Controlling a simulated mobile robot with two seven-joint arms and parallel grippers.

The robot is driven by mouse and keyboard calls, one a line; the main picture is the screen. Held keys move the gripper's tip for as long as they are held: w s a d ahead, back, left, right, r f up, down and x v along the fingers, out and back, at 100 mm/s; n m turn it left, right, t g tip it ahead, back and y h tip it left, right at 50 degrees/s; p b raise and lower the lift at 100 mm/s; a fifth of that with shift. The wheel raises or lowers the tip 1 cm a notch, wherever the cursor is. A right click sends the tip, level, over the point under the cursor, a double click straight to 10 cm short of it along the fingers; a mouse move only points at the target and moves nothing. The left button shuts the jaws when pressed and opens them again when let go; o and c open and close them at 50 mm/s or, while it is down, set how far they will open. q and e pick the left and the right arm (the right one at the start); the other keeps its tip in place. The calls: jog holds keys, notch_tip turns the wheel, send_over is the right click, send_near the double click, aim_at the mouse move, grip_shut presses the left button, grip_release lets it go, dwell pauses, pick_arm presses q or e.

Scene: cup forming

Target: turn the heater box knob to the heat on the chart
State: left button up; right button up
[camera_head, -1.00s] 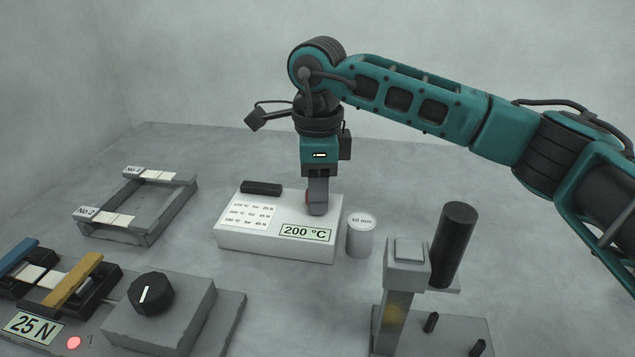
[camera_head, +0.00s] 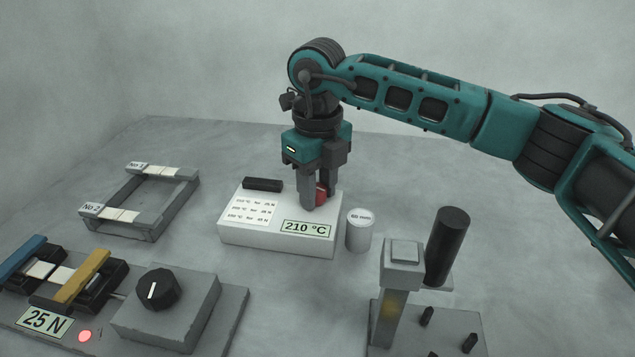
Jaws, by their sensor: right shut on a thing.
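The heater box (camera_head: 270,238) is a white block near the middle of the table. Its display (camera_head: 307,228) reads 210 °C. A chart (camera_head: 250,211) with several lines of small print lies on its top at the left; the print is hard to read, though the top line looks like 210 °C for 25 N. My right gripper (camera_head: 315,205) points down at the right of the box top and is shut on the red knob (camera_head: 321,196), which is partly hidden by the fingers. My left gripper is not in view.
A white 60 mm cylinder (camera_head: 360,232) stands close to the box's right side. A press stand (camera_head: 402,255) with a black handle is at front right. A force unit (camera_head: 45,321) reading 25 N, with a black dial (camera_head: 155,290), is at front left. A grey frame (camera_head: 150,228) lies behind it.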

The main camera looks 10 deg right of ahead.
aim_at(318, 189)
jog(key=shift+m, duration=0.6)
jog(key=o, duration=1)
jog(key=shift+o, duration=0.2)
notch_tip(318, 189, up, 12)
jog(key=p, duration=0.2)
jog(key=shift+s, duration=0.15)
